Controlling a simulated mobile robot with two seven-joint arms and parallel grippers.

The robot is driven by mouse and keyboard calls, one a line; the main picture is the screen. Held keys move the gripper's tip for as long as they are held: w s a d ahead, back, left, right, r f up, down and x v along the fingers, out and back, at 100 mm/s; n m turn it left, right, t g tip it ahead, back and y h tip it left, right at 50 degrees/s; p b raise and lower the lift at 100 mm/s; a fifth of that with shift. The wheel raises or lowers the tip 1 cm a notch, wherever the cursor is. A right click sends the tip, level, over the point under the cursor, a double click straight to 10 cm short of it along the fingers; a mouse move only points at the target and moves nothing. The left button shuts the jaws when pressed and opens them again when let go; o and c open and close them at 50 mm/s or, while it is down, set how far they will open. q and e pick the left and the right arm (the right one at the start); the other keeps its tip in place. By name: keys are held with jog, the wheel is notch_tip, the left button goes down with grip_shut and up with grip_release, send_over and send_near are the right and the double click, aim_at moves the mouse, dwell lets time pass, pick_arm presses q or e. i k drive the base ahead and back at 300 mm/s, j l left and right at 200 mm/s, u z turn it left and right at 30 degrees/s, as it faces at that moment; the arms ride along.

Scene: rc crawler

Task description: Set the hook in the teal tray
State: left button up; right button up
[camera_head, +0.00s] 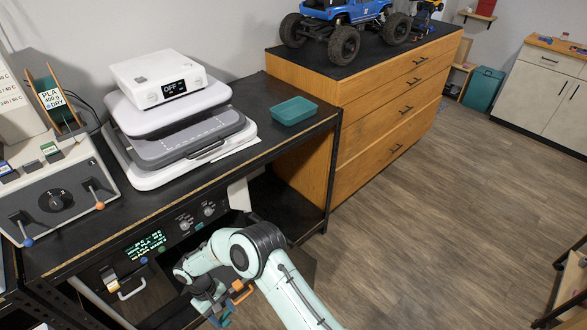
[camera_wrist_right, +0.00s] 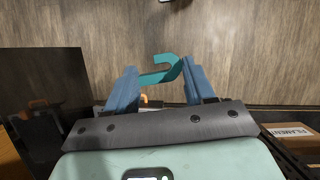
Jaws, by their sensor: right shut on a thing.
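The teal tray (camera_head: 294,111) sits empty on the black bench top, at its right end near the wooden drawer cabinet. My right gripper (camera_head: 222,312) is low in front of the bench, below the tray's height and to its left in the head view. In the right wrist view my right gripper (camera_wrist_right: 161,76) has its blue fingers shut on the teal hook (camera_wrist_right: 168,69). The hook's curved end shows just beyond the fingertips. In the head view the hook is small and hard to tell from the fingers. My left gripper is not in view.
A white heat press (camera_head: 160,78) stands left of the tray. A control box (camera_head: 55,190) with levers is at far left. An oven-like unit (camera_head: 150,243) sits under the bench top. A blue crawler (camera_head: 345,12) stands on the drawer cabinet (camera_head: 375,90).

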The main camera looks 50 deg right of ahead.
aim_at(295, 115)
jog(key=l, duration=0.45)
jog(key=l+u, duration=0.15)
jog(key=l, duration=0.3)
jog(key=k+l, duration=0.1)
jog(key=l, duration=0.35)
jog(key=l+u, duration=0.15)
jog(key=l, duration=0.35)
jog(key=k+l, duration=0.15)
jog(key=l, duration=0.3)
jog(key=k+l+u, duration=0.15)
jog(key=l, duration=0.75)
jog(key=k+l+u, duration=0.15)
jog(key=l, duration=0.25)
